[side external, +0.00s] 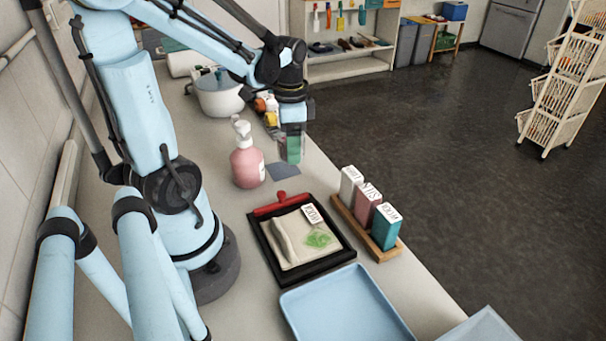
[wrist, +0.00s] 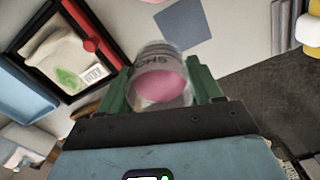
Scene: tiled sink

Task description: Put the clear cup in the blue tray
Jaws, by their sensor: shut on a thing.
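The clear cup (wrist: 160,62) is between the green fingers of my gripper (wrist: 160,88) in the wrist view, with dark lettering on its side and pink showing through it. In the side external view my gripper (side external: 291,148) points down by the grey square on the counter, shut on the cup; the cup is hard to make out there. I cannot tell the exact height of the cup over the counter. The blue tray (side external: 345,318) lies empty at the front of the counter, cut off by the lower edge. It also shows at the left of the wrist view (wrist: 22,88).
A pink pump bottle (side external: 247,162) stands left of my gripper. A black-framed tray (side external: 335,255) with a cloth, a red-handled tool (side external: 281,203) and a wooden rack (side external: 362,232) of small boxes lie between my gripper and the blue tray. A white pot (side external: 219,97) stands behind.

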